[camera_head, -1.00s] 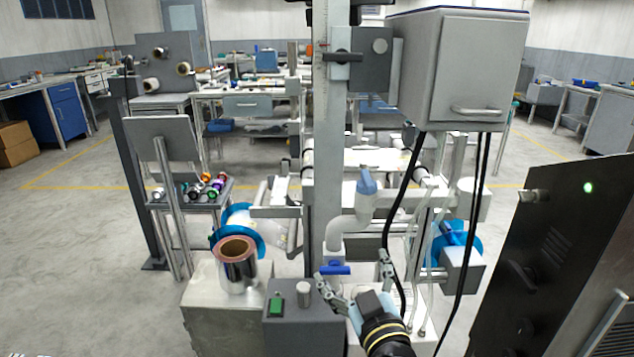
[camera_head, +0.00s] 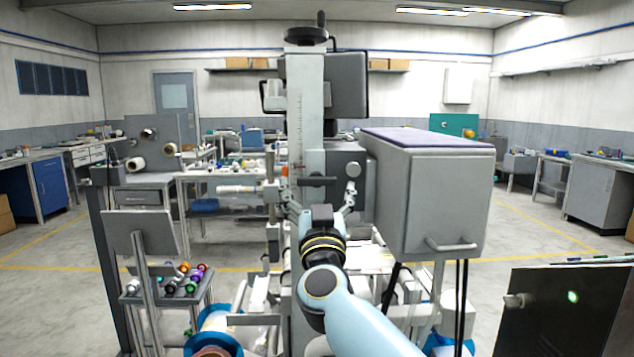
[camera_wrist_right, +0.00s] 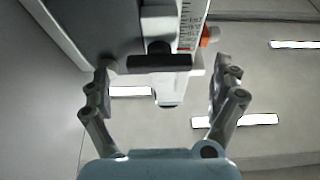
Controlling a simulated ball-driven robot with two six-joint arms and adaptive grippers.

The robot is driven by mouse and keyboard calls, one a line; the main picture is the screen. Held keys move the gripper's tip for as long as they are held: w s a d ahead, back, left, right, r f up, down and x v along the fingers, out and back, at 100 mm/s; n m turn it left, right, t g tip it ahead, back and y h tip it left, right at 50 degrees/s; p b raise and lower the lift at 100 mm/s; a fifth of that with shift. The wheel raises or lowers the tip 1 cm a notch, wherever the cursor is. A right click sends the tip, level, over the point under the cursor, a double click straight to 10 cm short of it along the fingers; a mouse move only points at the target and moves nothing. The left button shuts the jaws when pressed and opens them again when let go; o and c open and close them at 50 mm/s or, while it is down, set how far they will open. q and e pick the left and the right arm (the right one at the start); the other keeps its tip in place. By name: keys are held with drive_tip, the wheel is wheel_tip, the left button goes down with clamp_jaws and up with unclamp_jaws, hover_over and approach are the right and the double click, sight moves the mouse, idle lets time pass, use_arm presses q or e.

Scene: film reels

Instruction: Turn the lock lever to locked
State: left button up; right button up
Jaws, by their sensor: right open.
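The lock lever is a short black bar (camera_head: 317,181) on a plate at the upright scale column, beside a dark grey block with a round knob. It lies horizontally. In the right wrist view the lever (camera_wrist_right: 158,63) crosses the space between the fingers, with no visible contact. My right gripper (camera_head: 320,197) is open and empty, raised in front of the column just below the lever. Its two fingers also show spread in the right wrist view (camera_wrist_right: 164,78). My left gripper is not in view.
A grey cabinet (camera_head: 440,205) with a handle stands close to the right of my right arm. The upright column (camera_head: 309,100) carries a handwheel (camera_head: 306,36) on top. A tilted panel (camera_head: 139,230) and a rack of coloured spools (camera_head: 173,284) stand at the left.

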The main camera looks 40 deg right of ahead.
drive_tip(key=shift+x, duration=0.8)
drive_tip(key=shift+f, duration=0.1)
drive_tip(key=c, duration=1.2)
